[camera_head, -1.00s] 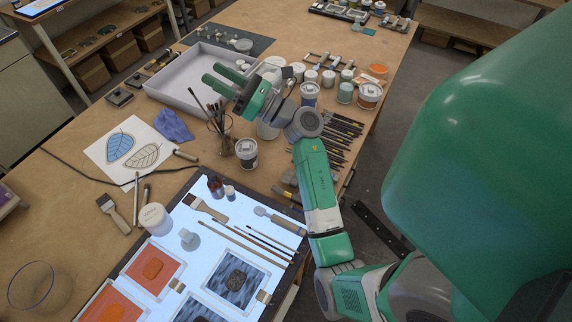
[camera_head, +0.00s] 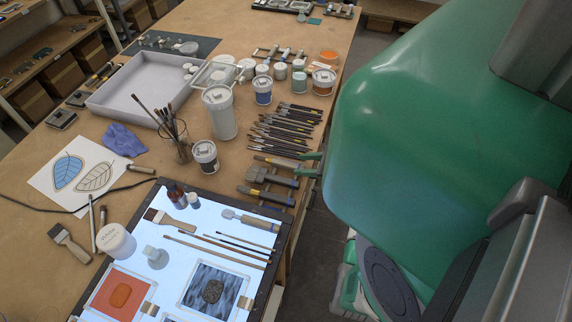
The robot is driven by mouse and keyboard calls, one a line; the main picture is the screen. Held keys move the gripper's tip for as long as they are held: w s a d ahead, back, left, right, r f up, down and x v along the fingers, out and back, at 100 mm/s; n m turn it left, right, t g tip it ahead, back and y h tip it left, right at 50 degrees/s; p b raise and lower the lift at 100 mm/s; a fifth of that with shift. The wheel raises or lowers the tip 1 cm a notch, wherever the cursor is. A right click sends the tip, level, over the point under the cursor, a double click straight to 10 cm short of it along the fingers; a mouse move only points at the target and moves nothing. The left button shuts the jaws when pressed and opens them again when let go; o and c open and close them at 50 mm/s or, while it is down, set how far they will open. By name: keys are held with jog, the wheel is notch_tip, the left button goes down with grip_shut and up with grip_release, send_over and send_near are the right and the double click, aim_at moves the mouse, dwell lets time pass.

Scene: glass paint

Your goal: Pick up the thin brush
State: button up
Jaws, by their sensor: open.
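Several thin brushes lie side by side on the lit panel (camera_head: 200,208). One is a longer, pale wooden brush (camera_head: 215,250); two slimmer, darker ones (camera_head: 237,246) lie just to its right, slanting the same way. I cannot tell which of them is the thin brush. My gripper (camera_head: 309,164) shows only by its two green fingers at the right edge of the table, beside the wide flat brushes. The fingers are apart with nothing seen between them. The rest of my gripper is hidden behind my large green arm link. It is up and right of the thin brushes.
The panel also holds a wide brush (camera_head: 171,222), a wooden-handled tool (camera_head: 251,220), small bottles and framed glass pieces. A brush jar (camera_head: 181,150), a lidded can (camera_head: 205,157) and a row of dark brushes (camera_head: 283,130) stand or lie behind it.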

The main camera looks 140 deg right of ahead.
aim_at(288, 164)
jog(key=x, duration=0.5)
jog(key=shift+d+r+p, duration=0.1)
jog(key=shift+r+p, duration=0.05)
jog(key=shift+p, duration=0.15)
grip_shut()
jog(key=shift+r, duration=0.1)
